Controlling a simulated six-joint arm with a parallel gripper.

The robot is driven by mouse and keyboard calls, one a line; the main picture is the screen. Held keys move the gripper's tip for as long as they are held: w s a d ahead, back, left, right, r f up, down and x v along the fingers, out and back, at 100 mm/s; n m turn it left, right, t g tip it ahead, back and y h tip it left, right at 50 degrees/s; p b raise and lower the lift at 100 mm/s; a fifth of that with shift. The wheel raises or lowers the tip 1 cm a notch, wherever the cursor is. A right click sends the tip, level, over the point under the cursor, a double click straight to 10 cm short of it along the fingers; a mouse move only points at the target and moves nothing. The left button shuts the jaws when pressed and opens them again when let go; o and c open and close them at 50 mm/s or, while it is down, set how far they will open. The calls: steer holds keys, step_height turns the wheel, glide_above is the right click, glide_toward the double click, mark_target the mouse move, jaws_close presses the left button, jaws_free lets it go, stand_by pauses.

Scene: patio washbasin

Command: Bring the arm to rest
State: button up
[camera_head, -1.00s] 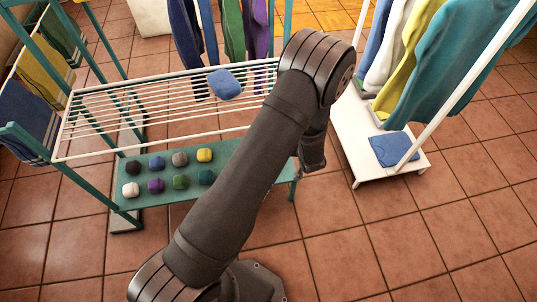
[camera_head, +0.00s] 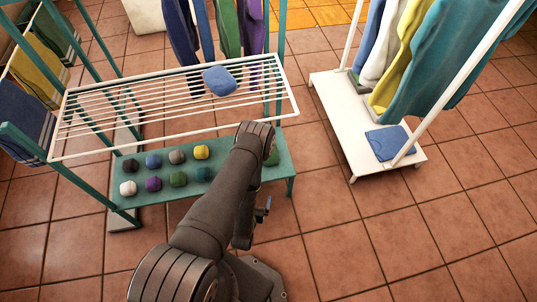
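My arm (camera_head: 212,212) is folded low in front of the drying rack, with its elbow over the right part of the green lower shelf. My gripper (camera_head: 264,210) hangs beside the forearm, above the tiled floor and to the right of my base. It is small and partly hidden by the arm, and I cannot tell whether its fingers are open or shut. I see nothing hanging from it.
A blue folded cloth (camera_head: 221,81) lies on the white wire rack (camera_head: 110,105). Several coloured round items sit on the green shelf (camera_head: 226,158). A white stand (camera_head: 343,125) with hanging clothes and a blue cloth (camera_head: 390,143) is at right. The floor (camera_head: 400,235) at front right is clear.

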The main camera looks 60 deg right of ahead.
steer(key=x, duration=0.9)
steer(key=shift+d+f, duration=0.2)
steer(key=shift+f, duration=0.1)
steer(key=v, duration=1)
steer(key=shift+c, duration=0.6)
stand_by(0.7)
